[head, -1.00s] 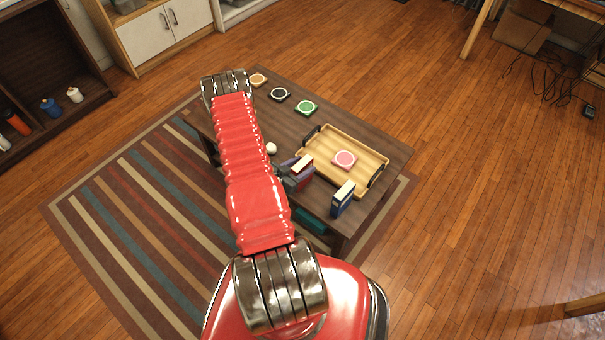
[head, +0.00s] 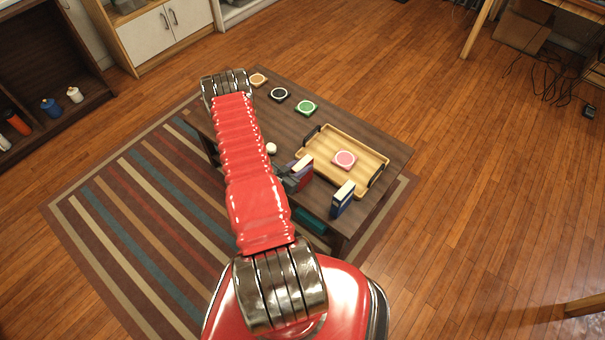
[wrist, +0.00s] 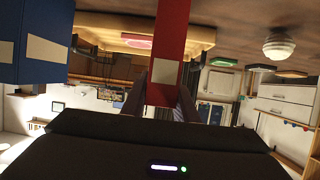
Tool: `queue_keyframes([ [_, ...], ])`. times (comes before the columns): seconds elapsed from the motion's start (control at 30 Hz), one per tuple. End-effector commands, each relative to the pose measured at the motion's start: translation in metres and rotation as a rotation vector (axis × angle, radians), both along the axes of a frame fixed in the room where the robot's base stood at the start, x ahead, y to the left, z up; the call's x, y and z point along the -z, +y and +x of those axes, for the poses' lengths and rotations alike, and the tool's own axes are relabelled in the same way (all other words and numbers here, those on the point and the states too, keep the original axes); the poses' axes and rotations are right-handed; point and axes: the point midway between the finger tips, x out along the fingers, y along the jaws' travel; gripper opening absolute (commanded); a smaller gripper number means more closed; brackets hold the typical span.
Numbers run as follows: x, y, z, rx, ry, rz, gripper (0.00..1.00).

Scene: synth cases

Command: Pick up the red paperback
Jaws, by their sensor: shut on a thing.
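The red paperback (head: 303,178) stands upright at the near edge of the low dark table, beside the wooden tray. In the wrist view its red spine with a pale label (wrist: 166,72) fills the middle. My gripper (head: 289,179) is shut on the paperback, with one dark finger on each side of it in the wrist view (wrist: 160,103). The arm hides part of the gripper in the head view. I cannot tell whether the book's base touches the table.
A blue book (head: 343,198) stands to the right, also at left in the wrist view (wrist: 40,45). The wooden tray (head: 317,141) holds a pink coaster (head: 344,160). A white ball (head: 271,148) and green, black and orange coasters lie farther left on the table.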

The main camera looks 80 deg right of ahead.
Motion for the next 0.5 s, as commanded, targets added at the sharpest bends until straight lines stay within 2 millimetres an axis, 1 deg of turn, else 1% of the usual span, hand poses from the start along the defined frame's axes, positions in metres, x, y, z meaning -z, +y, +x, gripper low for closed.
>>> queue_keyframes([
  [0.37, -0.0005, -0.0001, -0.0003, 0.001, 0.001, -0.001, 0.0],
  [0.5, -0.0036, -0.0002, -0.0002, 0.001, 0.001, -0.001, 0.0],
])
